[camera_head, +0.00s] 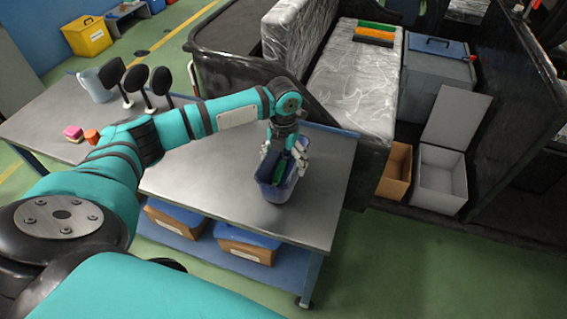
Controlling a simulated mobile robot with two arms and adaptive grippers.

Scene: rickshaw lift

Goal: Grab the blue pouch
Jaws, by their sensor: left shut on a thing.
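The blue pouch (277,188) is at the right part of the grey metal table (215,190), below my left gripper. It looks like a small open-topped blue-purple container with something green (280,172) inside. My left gripper (284,158) points down at its top, with fingers at either side, and is shut on it. The fingers and wrist hide part of its upper rim. I cannot tell whether the pouch still touches the table. My right gripper is not in view.
Black paddle-shaped items (136,78), a light blue jug (95,85) and small pink (73,133) and orange (92,136) items stand on the table's left part. Blue-lidded boxes (246,244) sit on the lower shelf. A vehicle with a plastic-wrapped seat (355,90) stands behind.

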